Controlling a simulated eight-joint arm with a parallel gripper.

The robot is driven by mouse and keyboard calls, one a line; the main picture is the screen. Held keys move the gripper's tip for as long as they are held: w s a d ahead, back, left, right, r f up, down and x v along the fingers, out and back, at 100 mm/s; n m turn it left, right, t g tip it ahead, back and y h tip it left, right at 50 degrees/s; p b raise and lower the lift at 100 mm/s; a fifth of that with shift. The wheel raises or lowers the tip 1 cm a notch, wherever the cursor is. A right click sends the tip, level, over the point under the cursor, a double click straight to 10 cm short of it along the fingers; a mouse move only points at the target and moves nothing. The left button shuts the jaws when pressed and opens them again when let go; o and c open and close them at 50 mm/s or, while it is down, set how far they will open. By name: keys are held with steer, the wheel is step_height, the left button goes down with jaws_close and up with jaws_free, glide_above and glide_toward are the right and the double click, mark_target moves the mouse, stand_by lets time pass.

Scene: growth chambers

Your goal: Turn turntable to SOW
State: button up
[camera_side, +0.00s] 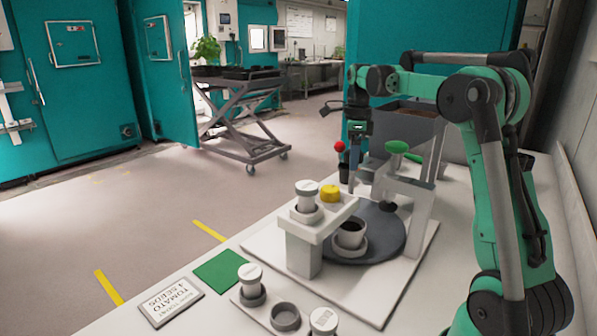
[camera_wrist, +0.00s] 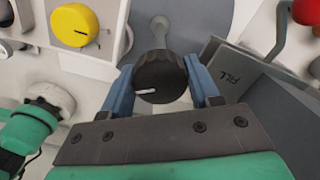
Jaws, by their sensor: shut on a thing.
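The turntable (camera_side: 388,222) is a dark grey disc on a white base plate; its edge also shows at the top of the wrist view (camera_wrist: 205,25). A white cup with dark filling (camera_side: 350,234) stands on its near side. My gripper (camera_wrist: 163,85) is shut on a black ribbed knob (camera_wrist: 160,75), with one blue finger on each side. The knob has a white pointer line, and a light rod shows behind it, toward the disc. In the side view my gripper (camera_side: 347,165) is at the disc's far left side. A "FILL" label is on the grey hopper; no SOW label is readable.
A yellow knob (camera_side: 330,193) and a capped white bottle (camera_side: 306,190) sit on the bracket over the disc. The grey hopper (camera_wrist: 270,85) stands just right.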

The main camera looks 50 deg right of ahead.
steer(key=m, duration=0.6)
steer(key=o, duration=0.8)
steer(key=shift+c, duration=0.2)
steer(key=shift+r, duration=3.5)
